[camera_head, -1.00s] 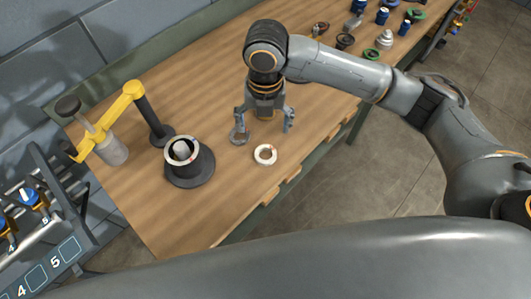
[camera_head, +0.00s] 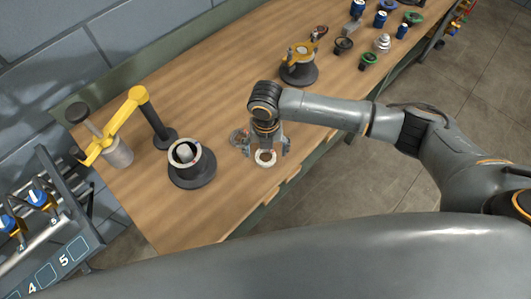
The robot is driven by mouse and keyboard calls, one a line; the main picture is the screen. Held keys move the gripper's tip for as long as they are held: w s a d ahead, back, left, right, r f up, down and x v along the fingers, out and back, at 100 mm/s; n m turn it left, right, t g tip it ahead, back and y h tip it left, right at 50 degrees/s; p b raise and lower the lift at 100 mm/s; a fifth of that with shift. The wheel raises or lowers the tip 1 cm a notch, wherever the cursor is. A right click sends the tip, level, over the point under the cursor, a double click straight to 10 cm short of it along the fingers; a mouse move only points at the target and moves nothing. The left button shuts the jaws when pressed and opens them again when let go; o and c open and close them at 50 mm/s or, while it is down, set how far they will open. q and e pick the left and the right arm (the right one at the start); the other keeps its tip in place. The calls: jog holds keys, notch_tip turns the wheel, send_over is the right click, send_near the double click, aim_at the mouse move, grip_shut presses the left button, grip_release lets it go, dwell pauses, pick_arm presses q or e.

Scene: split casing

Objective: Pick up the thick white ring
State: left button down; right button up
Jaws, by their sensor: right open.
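The thick white ring (camera_head: 266,159) lies on the wooden table near its front edge. My right gripper (camera_head: 266,151) is open above the ring, with one finger to the left of it and one to the right. The gripper hides the far part of the ring. I cannot tell how high the fingertips are above the table. My left gripper is not in view.
A thin grey ring (camera_head: 238,137) lies just left of my right gripper. A black round holder (camera_head: 192,172) stands to the left, near a yellow-armed press (camera_head: 127,118). Several small parts and a black-and-gold fixture (camera_head: 299,66) stand farther back.

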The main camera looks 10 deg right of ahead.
jog(key=shift+f, duration=0.75)
jog(key=c, duration=1.2)
jog(key=shift+r, duration=0.2)
